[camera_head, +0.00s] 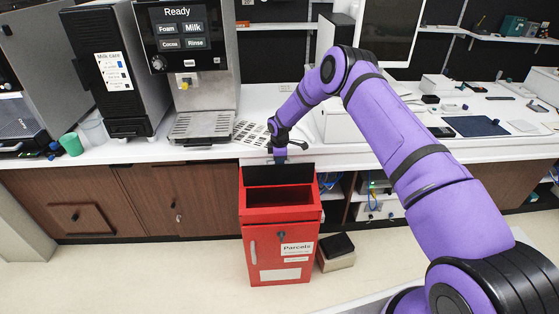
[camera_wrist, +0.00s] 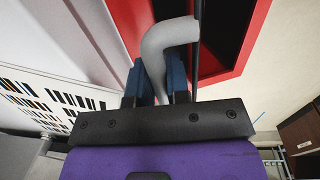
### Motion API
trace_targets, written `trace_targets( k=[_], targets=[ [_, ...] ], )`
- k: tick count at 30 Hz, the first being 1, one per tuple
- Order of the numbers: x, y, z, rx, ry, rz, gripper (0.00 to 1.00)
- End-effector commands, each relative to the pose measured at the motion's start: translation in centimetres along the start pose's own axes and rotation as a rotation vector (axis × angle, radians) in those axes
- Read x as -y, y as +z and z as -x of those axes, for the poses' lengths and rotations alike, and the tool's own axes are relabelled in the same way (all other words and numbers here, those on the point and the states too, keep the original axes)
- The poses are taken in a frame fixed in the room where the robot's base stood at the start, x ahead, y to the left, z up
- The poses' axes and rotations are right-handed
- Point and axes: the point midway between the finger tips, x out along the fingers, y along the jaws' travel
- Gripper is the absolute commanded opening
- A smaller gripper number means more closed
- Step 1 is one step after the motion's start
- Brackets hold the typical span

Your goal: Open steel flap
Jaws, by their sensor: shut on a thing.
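The red parcel box (camera_head: 282,212) stands on the floor in front of the counter, with its top opening showing. Its dark flap (camera_head: 278,174) stands raised along the back of the opening. In the wrist view the flap (camera_wrist: 197,50) shows nearly edge-on as a thin dark strip, beside the red rim. My gripper (camera_head: 280,156) is at the flap's top edge, close to the counter front. In the wrist view my gripper (camera_wrist: 160,75) has its blue fingers shut on a bent grey handle (camera_wrist: 168,38) beside the flap. The handle is hidden in the head view.
A white counter (camera_head: 225,152) runs behind the box, with a coffee machine (camera_head: 192,75) on it at left. A black-topped small box (camera_head: 336,247) sits on the floor right of the red box. Floor at front left is clear.

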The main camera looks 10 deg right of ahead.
Motion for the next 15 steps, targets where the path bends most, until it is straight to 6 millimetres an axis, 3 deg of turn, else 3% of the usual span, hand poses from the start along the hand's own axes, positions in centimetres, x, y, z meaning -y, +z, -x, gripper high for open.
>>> trace_targets(
  k=[6,7,8,15],
  targets=[
    [-0.06,-0.13,0.07,-0.002,0.002,0.001,0.0],
    [-0.06,-0.14,0.07,-0.002,0.003,0.001,0.23],
    [-0.06,-0.14,0.07,-0.002,0.003,0.001,0.27],
    [-0.05,-0.07,0.07,-0.001,0.002,0.0,0.27]
  ],
)
